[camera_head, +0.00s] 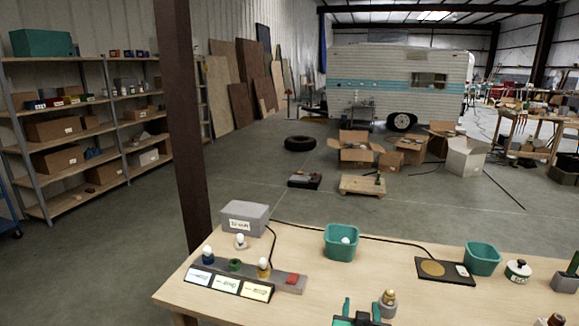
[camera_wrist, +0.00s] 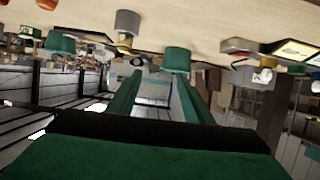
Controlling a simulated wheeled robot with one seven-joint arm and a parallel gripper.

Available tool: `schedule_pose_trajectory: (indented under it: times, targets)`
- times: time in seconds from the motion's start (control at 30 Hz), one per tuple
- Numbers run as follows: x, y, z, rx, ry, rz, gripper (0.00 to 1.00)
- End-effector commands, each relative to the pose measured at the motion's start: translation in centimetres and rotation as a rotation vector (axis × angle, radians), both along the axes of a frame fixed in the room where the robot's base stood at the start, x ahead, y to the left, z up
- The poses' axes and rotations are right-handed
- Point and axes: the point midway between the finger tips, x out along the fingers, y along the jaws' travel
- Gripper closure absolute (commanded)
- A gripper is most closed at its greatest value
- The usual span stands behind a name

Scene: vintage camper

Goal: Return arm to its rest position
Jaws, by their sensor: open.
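My gripper (camera_head: 361,304) shows at the bottom edge of the head view, with two green fingers apart and nothing between them. In the wrist view, which is upside down, the green fingers (camera_wrist: 153,88) are spread and empty. The rest of my arm is hidden below the head view's frame. In the head view, a grey knob with a yellowish top (camera_head: 388,303) appears just right of the fingers. The wooden table (camera_head: 330,270) fills the bottom of that view.
A grey box (camera_head: 245,217) and a sloped panel with bulbs and cards (camera_head: 240,281) stand at the table's left. A teal bin (camera_head: 341,243), a black pad (camera_head: 444,271), another teal bin (camera_head: 482,259) and a round green-topped container (camera_head: 518,271) stand behind and right. The table's middle is mostly clear.

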Motion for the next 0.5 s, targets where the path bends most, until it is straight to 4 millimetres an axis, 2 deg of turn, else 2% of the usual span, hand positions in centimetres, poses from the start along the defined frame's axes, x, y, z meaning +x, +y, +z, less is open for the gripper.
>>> schedule_pose_trajectory:
  times: [0.27, 0.5]
  targets:
    - [-3.6, 2.5, -6.5, -0.02, -0.002, 0.024, 0.54]
    - [-8.9, 5.5, -12.1, -0.04, -0.019, 0.059, 0.54]
